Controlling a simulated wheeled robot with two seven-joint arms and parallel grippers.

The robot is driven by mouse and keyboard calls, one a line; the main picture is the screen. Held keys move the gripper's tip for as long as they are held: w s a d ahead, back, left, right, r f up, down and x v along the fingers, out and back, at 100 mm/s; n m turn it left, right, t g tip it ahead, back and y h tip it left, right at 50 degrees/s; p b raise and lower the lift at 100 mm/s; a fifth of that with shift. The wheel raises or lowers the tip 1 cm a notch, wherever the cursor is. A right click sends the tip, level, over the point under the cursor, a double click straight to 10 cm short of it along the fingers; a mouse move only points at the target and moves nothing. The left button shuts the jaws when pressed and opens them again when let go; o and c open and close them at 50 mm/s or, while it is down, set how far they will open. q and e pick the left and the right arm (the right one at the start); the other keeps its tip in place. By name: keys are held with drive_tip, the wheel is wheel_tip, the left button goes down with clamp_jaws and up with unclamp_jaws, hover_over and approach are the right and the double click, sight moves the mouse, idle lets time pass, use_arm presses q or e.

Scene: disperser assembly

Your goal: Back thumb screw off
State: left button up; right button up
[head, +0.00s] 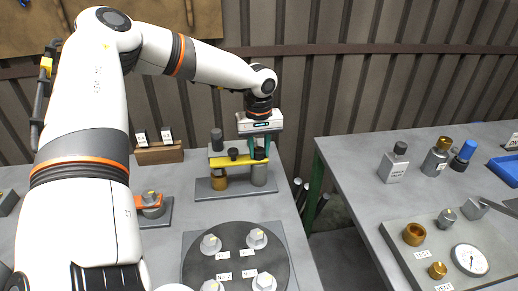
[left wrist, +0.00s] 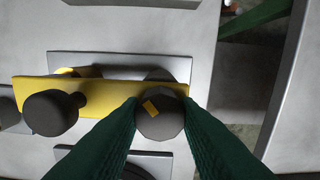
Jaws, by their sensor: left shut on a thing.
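A dark round thumb screw (left wrist: 160,122) with a small orange-yellow mark on top sits at the right end of a yellow plate (left wrist: 105,91). My left gripper (left wrist: 161,104) has its green fingers shut on this screw from both sides. In the head view my left gripper (head: 258,147) points down over the right end of the yellow plate (head: 226,161). A second dark knob (left wrist: 48,113) stands at the plate's other end in the wrist view. In the head view the gripped screw is mostly hidden by the fingers. Whether its thread is still engaged cannot be seen.
The plate rests on a stand with a grey base (head: 235,190), a brass part (head: 218,180) and a grey cylinder (head: 259,175). A dark round plate (head: 237,268) with several bolts lies in front. A gap separates this table from the right table (head: 350,160).

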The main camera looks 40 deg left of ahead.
sight(259, 150)
use_arm(q)
drive_tip(key=n, duration=0.4)
drive_tip(key=shift+w+r+n, duration=0.1)
drive_tip(key=shift+n, duration=0.2)
drive_tip(key=shift+n+b, duration=0.4)
drive_tip(key=shift+n, duration=1.5)
drive_tip(key=o, duration=1)
drive_tip(key=shift+c, duration=0.2)
wheel_tip(259, 150, up, 12)
